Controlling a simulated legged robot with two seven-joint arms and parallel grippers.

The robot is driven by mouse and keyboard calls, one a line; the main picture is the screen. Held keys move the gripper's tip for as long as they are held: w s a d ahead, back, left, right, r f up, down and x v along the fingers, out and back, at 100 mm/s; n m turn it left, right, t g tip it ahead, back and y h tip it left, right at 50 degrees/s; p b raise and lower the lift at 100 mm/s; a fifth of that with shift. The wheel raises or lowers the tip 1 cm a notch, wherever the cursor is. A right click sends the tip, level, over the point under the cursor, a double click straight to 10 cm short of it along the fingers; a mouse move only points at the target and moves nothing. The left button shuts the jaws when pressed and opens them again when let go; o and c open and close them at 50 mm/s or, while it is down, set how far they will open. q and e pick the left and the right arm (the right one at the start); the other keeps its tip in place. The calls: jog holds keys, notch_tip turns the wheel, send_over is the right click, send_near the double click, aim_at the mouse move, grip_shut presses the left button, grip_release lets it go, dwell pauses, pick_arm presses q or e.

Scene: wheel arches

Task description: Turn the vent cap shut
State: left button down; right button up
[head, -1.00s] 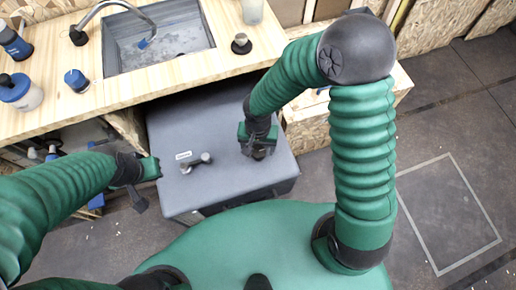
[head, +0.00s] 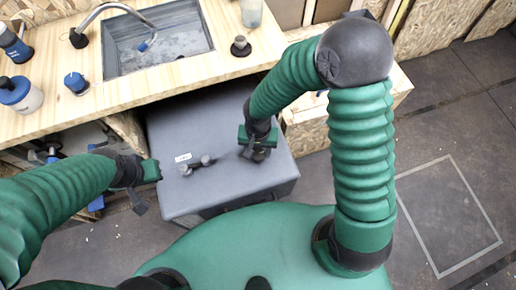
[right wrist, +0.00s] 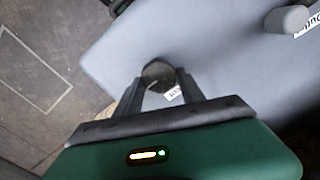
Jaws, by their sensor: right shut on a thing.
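The vent cap (right wrist: 158,74) is a small dark, faceted knob on the grey lid of a large box, with a pale line on its top. In the right wrist view it sits between the two dark fingers of my right gripper (right wrist: 160,84), which is shut on it. In the head view my right gripper (head: 258,154) is low over the right part of the lid and mostly hides the cap. My left gripper (head: 145,190) hangs off the lid's left edge, away from the cap; its finger opening is unclear.
The grey box (head: 225,190) stands below the wooden counter (head: 150,92). The counter holds a sink (head: 160,50), bottles and a blue-topped knob. Floor at right is clear.

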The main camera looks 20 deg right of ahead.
jog(key=n+p, duration=0.2)
jog(key=n, duration=0.1)
jog(key=shift+a+r+n, duration=0.1)
jog(key=shift+r+n, duration=0.05)
jog(key=shift+n, duration=0.25)
jog(key=n+p, duration=0.3)
jog(key=n, duration=0.2)
jog(key=shift+a, duration=0.1)
jog(key=n+p, duration=0.2)
jog(key=n, duration=0.2)
jog(key=shift+a+n+p, duration=0.1)
jog(key=shift+n+p, duration=0.3)
jog(key=shift+s+n+p, duration=0.1)
jog(key=shift+n+p, duration=0.8)
jog(key=shift+n, duration=1.1)
jog(key=o, duration=1.4)
jog(key=shift+c, duration=0.2)
